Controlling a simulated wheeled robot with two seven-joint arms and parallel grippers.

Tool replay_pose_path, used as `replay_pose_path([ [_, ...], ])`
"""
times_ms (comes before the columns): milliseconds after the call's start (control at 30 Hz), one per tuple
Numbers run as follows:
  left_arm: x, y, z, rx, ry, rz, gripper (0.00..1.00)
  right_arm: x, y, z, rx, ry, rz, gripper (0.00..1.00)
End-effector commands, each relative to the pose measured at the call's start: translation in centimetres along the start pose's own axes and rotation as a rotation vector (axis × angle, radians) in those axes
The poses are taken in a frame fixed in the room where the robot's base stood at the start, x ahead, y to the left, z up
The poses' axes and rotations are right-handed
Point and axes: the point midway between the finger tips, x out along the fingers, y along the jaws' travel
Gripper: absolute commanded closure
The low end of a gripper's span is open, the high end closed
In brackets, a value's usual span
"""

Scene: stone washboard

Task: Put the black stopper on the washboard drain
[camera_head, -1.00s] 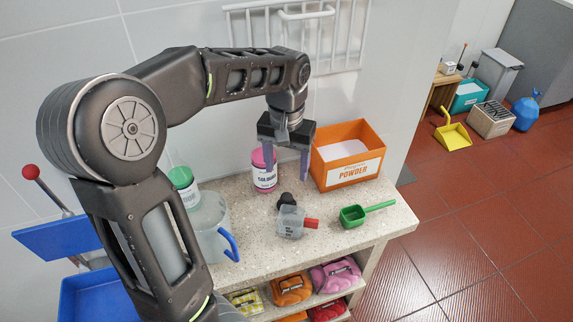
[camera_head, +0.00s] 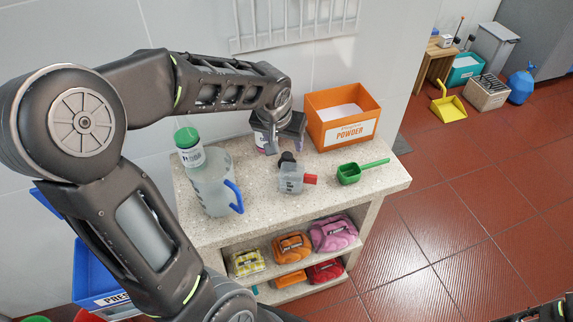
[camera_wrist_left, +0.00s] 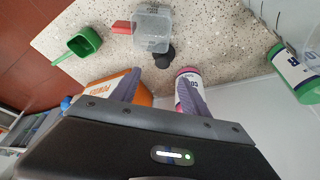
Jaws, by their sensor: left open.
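The black stopper (camera_head: 287,159) stands on the speckled stone counter, right behind a clear measuring cup with a red handle (camera_head: 291,180). In the left wrist view the stopper (camera_wrist_left: 165,57) lies beside the clear cup (camera_wrist_left: 152,30), ahead of the fingertips. My left gripper (camera_head: 271,147) is open and empty, low at the back of the counter. Its fingers (camera_wrist_left: 158,88) are spread, with the stopper in line with the gap but beyond them. A pink-lidded bottle (camera_wrist_left: 186,76) is close to one finger and mostly hidden by the gripper in the head view. I cannot make out a drain.
An orange powder box (camera_head: 342,132) stands right of the gripper. A green scoop (camera_head: 350,173) lies at the counter's right. A clear jug with a blue handle (camera_head: 212,187) and a green-lidded bottle (camera_head: 188,140) stand left. Packets (camera_head: 293,248) fill the shelf below.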

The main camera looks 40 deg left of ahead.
Motion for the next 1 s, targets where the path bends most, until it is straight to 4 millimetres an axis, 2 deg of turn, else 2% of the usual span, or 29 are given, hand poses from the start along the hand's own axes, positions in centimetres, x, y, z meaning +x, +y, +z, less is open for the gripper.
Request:
replay_pose_path([
  [200,0.2,0.0,0.1,0.0,-0.003,-0.001,0.46,0.0,0.0,0.0,0.0,0.0,0.0,0.64],
  [467,2.5,-0.1,0.1,-0.001,-0.005,-0.001,0.46,-0.1,0.0,0.0,0.0,-0.001,0.0,0.64],
  [800,2.8,-0.1,0.2,-0.001,-0.005,-0.001,0.46,-0.2,-0.1,0.0,0.0,-0.001,0.0,0.64],
  [1000,5.1,-0.4,0.6,-0.001,-0.01,-0.002,0.46,-0.8,-0.3,0.0,0.0,-0.001,0.0,0.64],
])
